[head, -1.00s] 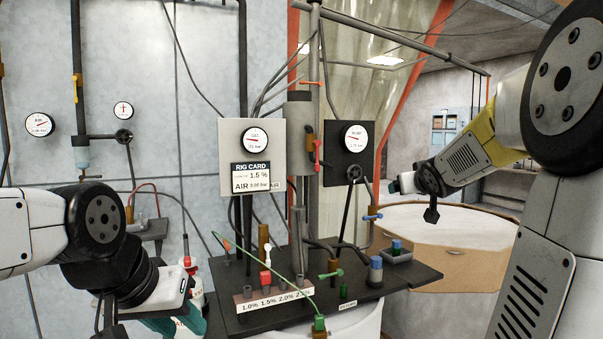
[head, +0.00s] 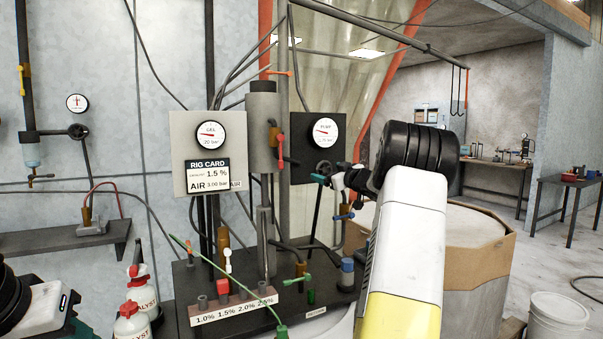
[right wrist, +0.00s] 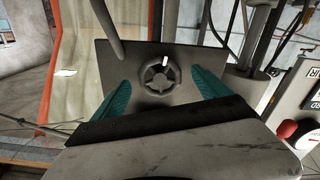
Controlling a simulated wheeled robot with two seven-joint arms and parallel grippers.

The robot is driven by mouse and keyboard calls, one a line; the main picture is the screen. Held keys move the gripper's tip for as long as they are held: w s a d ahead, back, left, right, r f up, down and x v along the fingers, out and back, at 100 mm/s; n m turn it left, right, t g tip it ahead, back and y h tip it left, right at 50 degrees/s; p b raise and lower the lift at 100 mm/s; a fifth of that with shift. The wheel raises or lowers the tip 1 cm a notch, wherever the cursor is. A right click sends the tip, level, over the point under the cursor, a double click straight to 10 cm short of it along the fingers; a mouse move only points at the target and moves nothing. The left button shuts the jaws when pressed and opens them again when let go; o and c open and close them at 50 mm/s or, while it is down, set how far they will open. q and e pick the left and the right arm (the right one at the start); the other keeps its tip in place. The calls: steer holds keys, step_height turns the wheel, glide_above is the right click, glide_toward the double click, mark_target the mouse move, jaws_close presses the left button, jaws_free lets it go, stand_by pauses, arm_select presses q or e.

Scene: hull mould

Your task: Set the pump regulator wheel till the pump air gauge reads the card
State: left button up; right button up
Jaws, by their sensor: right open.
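The rig card (head: 208,176) on the grey panel reads 1.5 % and AIR 3.00 bar. The pump air gauge (head: 325,132) is a white dial on a dark plate; its red needle points left and its figures are too small to read. The pump regulator wheel (head: 323,168) sits below the dial, partly hidden by my right gripper (head: 328,181). In the right wrist view the wheel (right wrist: 160,76) is dark and spoked with a white mark at its top. The right gripper's teal fingers (right wrist: 160,84) are open on either side of it, apart from it. My left gripper is at the lower left, its fingers mostly cut off.
Catalyst bottles (head: 133,322) stand at the left. A round tub (head: 475,245) and a white bucket (head: 557,318) are to the right.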

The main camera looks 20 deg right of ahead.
steer(key=shift+w, duration=0.65)
steer(key=c, duration=1.3)
steer(key=shift+c, duration=0.2)
steer(key=shift+n, duration=0.3)
steer(key=n, duration=0.4)
steer(key=shift+n, duration=0.3)
steer(key=n, duration=0.5)
steer(key=shift+n, duration=0.3)
steer(key=shift+f, duration=0.1)
